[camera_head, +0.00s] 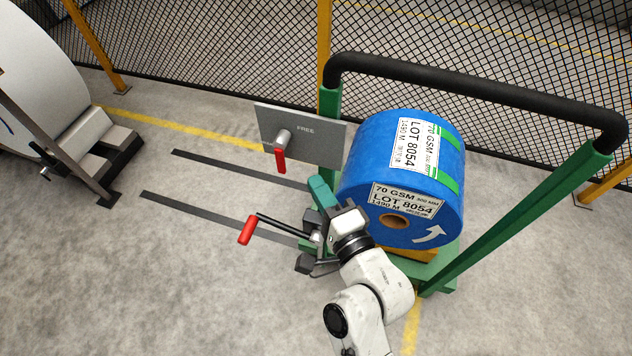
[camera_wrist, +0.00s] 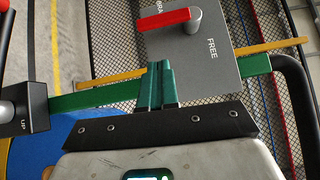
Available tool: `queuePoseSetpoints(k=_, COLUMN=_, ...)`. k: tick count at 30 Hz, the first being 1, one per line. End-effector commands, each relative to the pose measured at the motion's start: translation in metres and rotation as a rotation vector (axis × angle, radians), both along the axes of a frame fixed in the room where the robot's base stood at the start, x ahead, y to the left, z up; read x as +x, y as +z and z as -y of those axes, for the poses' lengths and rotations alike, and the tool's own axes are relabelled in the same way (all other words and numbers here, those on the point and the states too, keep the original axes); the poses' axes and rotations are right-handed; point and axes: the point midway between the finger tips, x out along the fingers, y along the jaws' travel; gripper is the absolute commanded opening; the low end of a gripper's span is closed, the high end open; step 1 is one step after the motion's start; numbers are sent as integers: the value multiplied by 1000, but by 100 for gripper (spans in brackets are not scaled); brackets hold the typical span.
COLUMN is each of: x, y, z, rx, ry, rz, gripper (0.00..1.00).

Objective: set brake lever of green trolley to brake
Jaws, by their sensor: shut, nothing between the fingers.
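The green trolley (camera_head: 510,225) has a black top bar and carries a blue roll. A grey plate (camera_head: 325,145), marked FREE, is on its left post. The brake lever, with a red handle (camera_head: 280,161), sits on a grey pivot on this plate and points down in the head view. In the wrist view the red handle (camera_wrist: 165,19) points left from its pivot, beside partly hidden letters reading BRA; FREE is on the other side. My gripper (camera_head: 318,186) is shut and empty, below and right of the handle, apart from it. Its teal fingers (camera_wrist: 156,66) show together in the wrist view.
A second lever with a red grip (camera_head: 248,229) on a black rod is low on the trolley's left. A block marked UP (camera_wrist: 25,108) shows in the wrist view. The blue roll (camera_head: 450,205) is close to my wrist. A mesh fence (camera_head: 210,60) stands behind. Floor at left front is clear.

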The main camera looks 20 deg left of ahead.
Motion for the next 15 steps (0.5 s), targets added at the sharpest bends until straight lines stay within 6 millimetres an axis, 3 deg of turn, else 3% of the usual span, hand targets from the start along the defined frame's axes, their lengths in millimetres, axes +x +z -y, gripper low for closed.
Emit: queuePoseSetpoints(k=15, x=-54, y=-2, z=50, rx=-1, ry=1, rz=-1, gripper=0)
